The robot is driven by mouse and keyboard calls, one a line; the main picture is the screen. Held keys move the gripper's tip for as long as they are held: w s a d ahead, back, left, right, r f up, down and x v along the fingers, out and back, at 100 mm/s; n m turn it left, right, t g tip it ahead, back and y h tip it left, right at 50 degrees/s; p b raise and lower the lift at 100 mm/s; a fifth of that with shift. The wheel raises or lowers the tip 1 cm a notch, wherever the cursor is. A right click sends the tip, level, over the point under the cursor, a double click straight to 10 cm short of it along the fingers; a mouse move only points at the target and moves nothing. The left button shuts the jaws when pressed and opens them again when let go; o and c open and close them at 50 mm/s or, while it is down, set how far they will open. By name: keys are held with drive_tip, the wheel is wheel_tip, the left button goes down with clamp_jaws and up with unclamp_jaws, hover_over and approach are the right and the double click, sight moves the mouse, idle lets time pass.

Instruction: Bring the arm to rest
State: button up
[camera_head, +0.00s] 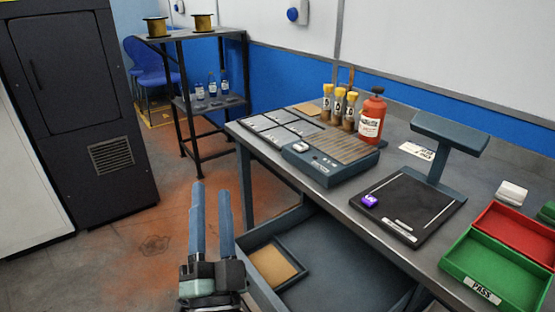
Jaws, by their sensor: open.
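My gripper (211,218) is in the lower middle of the head view, to the left of the bench (330,190). Its two blue-grey fingers point up in the picture and stand apart with nothing between them. It is over the floor side, beside an open drawer (340,262) under the bench. The rest of my arm is cut off by the bottom edge.
The bench holds a grey device (322,170), yellow-capped tubes (338,108), a red bottle (372,118), a dark stand (405,205) with a purple item (370,200), a green tray (497,275) and a red tray (515,232). A shelf rack (190,92) and dark cabinet (80,105) stand behind. Floor at left is clear.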

drive_tip(key=s+d+r+n+t+h, duration=0.1)
drive_tip(key=s+d+r+n, duration=0.25)
drive_tip(key=r, duration=0.65)
drive_tip(key=s+d+r+n+t+h, duration=0.1)
drive_tip(key=s+d+r+n, duration=0.2)
drive_tip(key=r, duration=0.7)
drive_tip(key=s+d+r+n+t+h, duration=0.1)
drive_tip(key=s+d+r+t, duration=0.3)
drive_tip(key=r, duration=0.7)
wheel_tip(320, 180, up, 26)
drive_tip(key=a+g+p, duration=0.1)
drive_tip(key=g+p, duration=0.1)
drive_tip(key=p, duration=2.4)
drive_tip(key=shift+s+p, duration=0.3)
drive_tip(key=shift+s, duration=0.15)
drive_tip(key=shift+a, duration=0.1)
